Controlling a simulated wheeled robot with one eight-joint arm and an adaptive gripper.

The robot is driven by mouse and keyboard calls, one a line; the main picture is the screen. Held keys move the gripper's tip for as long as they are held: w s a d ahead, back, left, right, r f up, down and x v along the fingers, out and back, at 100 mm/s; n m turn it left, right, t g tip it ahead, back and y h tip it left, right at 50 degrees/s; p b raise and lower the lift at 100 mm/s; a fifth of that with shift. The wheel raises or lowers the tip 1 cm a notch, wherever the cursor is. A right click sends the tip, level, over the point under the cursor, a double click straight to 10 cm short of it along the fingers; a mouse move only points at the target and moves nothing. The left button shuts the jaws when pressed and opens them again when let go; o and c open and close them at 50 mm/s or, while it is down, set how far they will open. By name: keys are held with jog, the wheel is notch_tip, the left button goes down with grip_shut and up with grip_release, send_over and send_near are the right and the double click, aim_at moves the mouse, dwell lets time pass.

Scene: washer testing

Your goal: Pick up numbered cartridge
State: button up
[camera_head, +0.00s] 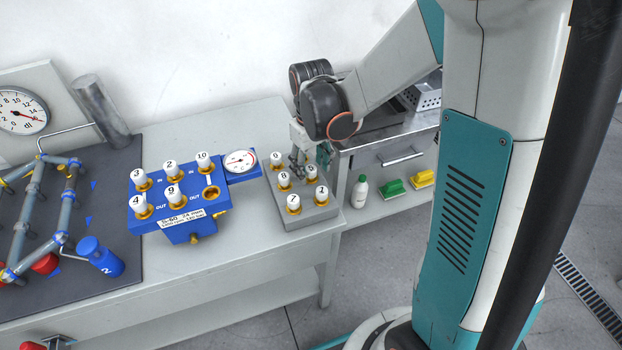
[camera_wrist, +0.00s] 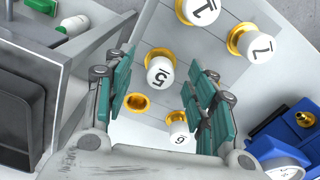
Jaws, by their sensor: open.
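A grey block (camera_head: 308,217) on the bench holds several white numbered cartridges with gold collars. Cartridge 7 (camera_head: 294,203), cartridge 1 (camera_head: 321,195), cartridge 8 (camera_head: 284,180) and cartridge 5 (camera_head: 311,170) stand upright in it. My gripper (camera_head: 299,160) is over the back part of this block. In the wrist view my gripper (camera_wrist: 160,95) is open, with teal fingers apart. Cartridge 5 (camera_wrist: 160,72) shows between them; no grip on it is seen. Cartridge 6 (camera_wrist: 180,135) and an empty gold socket (camera_wrist: 137,103) are lower. The right finger hides cartridge 8 there.
A blue manifold (camera_head: 180,210) to the left holds several numbered cartridges and has an open socket (camera_head: 210,193) at its right. A gauge (camera_head: 240,162) is beside it. A white bottle (camera_head: 360,191) and green and yellow items stand at the right. Bench space in front is clear.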

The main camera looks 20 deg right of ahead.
notch_tip(320, 180, down, 2)
jog(key=shift+f, duration=0.1)
grip_shut()
jog(key=shift+r, duration=0.2)
